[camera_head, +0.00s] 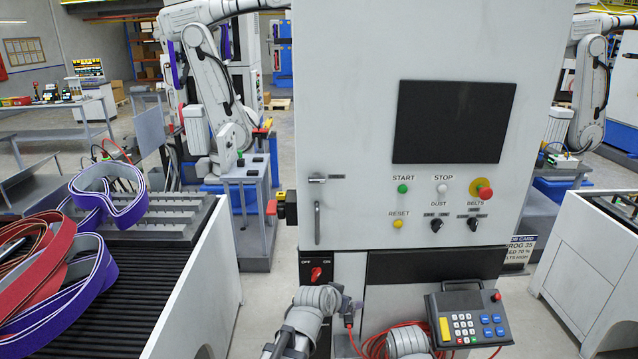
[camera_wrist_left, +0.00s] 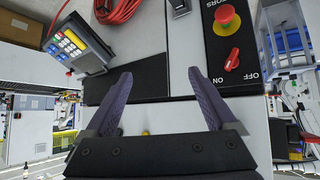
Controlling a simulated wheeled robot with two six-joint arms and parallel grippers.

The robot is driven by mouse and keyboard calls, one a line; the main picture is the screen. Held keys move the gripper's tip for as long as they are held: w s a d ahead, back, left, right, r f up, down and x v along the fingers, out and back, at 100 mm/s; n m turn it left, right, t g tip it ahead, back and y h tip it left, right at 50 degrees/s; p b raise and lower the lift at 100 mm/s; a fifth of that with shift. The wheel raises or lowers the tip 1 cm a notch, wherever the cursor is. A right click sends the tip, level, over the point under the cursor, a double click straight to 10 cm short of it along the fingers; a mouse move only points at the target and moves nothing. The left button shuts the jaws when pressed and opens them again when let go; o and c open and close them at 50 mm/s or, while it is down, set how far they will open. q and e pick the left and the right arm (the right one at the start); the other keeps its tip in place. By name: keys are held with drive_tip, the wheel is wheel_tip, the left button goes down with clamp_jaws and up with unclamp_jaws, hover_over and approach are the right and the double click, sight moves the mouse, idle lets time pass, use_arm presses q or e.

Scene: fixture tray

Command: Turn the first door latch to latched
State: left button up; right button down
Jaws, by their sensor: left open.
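The door latch (camera_head: 317,179) is a small silver lever on the left side of the white cabinet door, lying roughly horizontal beside a small dark label. The label is too small to read. My left gripper (camera_head: 346,304) is low in front of the cabinet, below and slightly right of the latch and apart from it. In the left wrist view my left gripper (camera_wrist_left: 158,75) has its two purple fingers wide apart with nothing between them. The latch cannot be made out in that view. My right gripper is not visible.
A vertical door handle (camera_head: 317,222) is just below the latch. A red rotary switch (camera_head: 316,274) sits beneath it. A keypad box (camera_head: 467,317) and a red coiled cable (camera_head: 377,344) are at lower right. A belt table (camera_head: 190,270) stands left.

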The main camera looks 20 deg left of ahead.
use_arm(q)
drive_tip(key=w+a+r+t, duration=0.1)
drive_tip(key=w+r+t, duration=0.3)
drive_tip(key=w+r, duration=0.25)
drive_tip(key=n+t+y, duration=0.5)
drive_tip(key=t+y, duration=0.4)
approach(317, 182)
drive_tip(key=w+r, duration=0.1)
drive_tip(key=shift+g, duration=0.3)
drive_tip(key=shift+p+x, duration=1.55)
drive_tip(key=shift+x, duration=2.75)
drive_tip(key=shift+a+f, duration=0.1)
drive_tip(key=shift+a, duration=0.05)
drive_tip(key=shift+s, duration=0.1)
drive_tip(key=shift+n, duration=0.3)
drive_tip(key=c, duration=1.4)
